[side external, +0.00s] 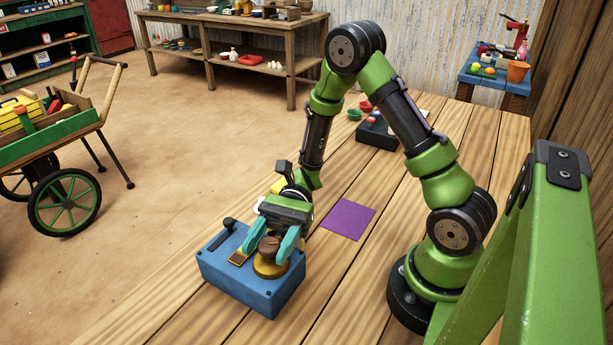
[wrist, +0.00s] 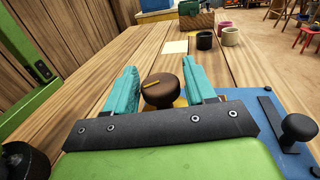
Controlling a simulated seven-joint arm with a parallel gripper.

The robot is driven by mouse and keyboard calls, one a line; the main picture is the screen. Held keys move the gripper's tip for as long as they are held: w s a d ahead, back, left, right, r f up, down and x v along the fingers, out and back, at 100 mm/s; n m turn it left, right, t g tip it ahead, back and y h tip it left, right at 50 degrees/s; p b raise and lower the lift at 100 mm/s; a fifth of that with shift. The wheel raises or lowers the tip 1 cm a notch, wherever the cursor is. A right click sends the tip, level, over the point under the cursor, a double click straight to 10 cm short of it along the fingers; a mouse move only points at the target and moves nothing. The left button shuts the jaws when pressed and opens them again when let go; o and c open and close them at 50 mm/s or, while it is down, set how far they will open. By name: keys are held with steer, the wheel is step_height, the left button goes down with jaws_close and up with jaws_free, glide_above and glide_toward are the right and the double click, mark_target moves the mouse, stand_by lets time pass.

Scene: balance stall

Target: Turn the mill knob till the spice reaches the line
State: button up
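The mill is a blue box (side external: 247,285) on the wooden table, and its blue top also shows at the right of the wrist view (wrist: 262,125). A round brown knob (wrist: 161,90) with a yellow mark on top sits over a brass-coloured base (side external: 270,266). My gripper (wrist: 163,86) has teal fingers, one on each side of the knob. In the wrist view a gap shows beside the knob, so the fingers look apart around it. A dark lever with a round head (wrist: 298,128) stands on the box. A small brass-framed window (side external: 239,257) lies beside the knob; its spice level is too small to read.
A purple mat (side external: 348,219) lies on the table right of the mill. Dark and pink cups (wrist: 230,36) show in the wrist view. Much of the table is bare.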

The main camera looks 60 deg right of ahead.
steer(key=c, duration=0.7)
steer(key=m+t, duration=0.2)
steer(key=t, duration=0.1)
steer(key=m+t, duration=0.2)
steer(key=t, duration=0.1)
steer(key=shift+r, duration=0.1)
steer(key=o, duration=0.9)
